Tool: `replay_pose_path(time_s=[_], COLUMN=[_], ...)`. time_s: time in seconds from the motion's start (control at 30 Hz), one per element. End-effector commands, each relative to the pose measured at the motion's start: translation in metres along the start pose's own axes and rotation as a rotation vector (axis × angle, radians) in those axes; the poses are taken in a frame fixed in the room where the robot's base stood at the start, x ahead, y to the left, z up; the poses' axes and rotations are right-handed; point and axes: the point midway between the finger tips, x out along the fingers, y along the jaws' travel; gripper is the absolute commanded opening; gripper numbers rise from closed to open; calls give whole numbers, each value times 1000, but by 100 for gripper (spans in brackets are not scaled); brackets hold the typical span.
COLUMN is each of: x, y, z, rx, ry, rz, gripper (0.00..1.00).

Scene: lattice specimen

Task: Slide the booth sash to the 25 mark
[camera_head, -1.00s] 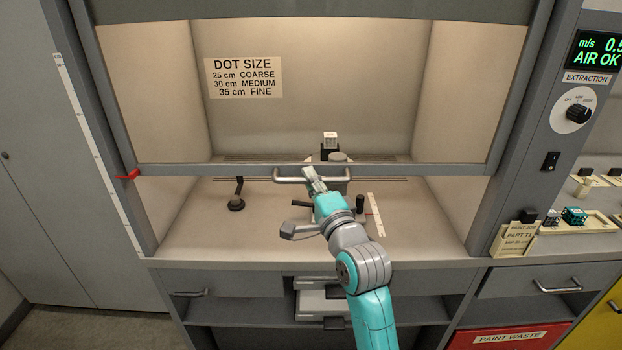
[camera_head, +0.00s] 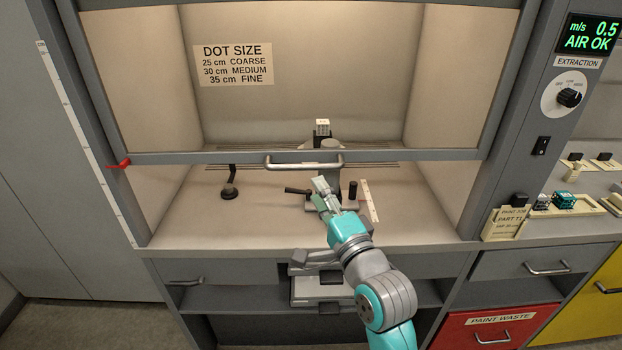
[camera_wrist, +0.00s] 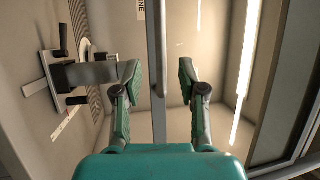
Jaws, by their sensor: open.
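The booth sash (camera_head: 420,155) is a glazed panel with a grey bottom rail, partly raised above the booth floor. Its bar handle (camera_head: 304,163) is at the middle of the rail. A red pointer (camera_head: 119,164) at the sash's left end lies against a white scale strip (camera_head: 85,140); its numbers are too small to read. My gripper (camera_head: 322,187) is below and in front of the handle, apart from it in the head view. In the wrist view my gripper (camera_wrist: 158,75) is open, with the grey sash rail (camera_wrist: 158,110) crossing the view between its fingers.
Inside the booth, a grey device (camera_head: 323,145) with dark knobs and a black stalk on a round base (camera_head: 229,193) stand on the floor. A "DOT SIZE" sign (camera_head: 233,65) is on the back wall.

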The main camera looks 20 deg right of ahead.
Motion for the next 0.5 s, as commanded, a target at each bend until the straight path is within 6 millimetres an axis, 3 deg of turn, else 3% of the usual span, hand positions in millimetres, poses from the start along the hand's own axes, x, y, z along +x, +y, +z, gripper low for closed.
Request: replay_pose_path(time_s=[0.2, 0.5], x=[-25, -32], y=[0, 0], z=[0, 0], rx=[1, 0], ry=[0, 0], rz=[0, -1], gripper=[41, 41])
